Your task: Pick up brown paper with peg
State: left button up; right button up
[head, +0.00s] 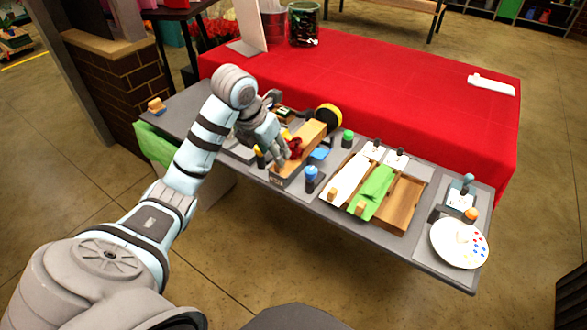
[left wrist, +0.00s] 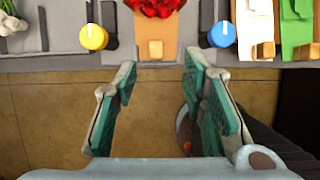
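The brown paper (head: 312,133) lies in a dark grey holder on the narrow grey table, with red flowers (head: 295,146) on it. The left wrist view shows the near end of the brown paper (left wrist: 156,28), a small tan peg (left wrist: 155,48) at its front edge and the red flowers (left wrist: 154,7) above. My left gripper (head: 283,155) is over the near end of the holder in the head view and hides part of it. In the left wrist view my left gripper (left wrist: 160,70) is open, with nothing between its fingers. My right gripper is not in view.
A yellow-topped item (left wrist: 94,36) and a blue-topped one (left wrist: 222,34) flank the holder. White paper (head: 347,180) and green paper (head: 372,190) with pegs lie to the right, beside a bare brown compartment (head: 402,200). A paint palette (head: 452,246) is farther right.

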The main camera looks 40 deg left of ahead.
pick_arm(q)
jog(key=x, duration=0.6)
jog(key=shift+w+a, duration=0.1)
jog(key=shift+a, duration=0.2)
grip_shut()
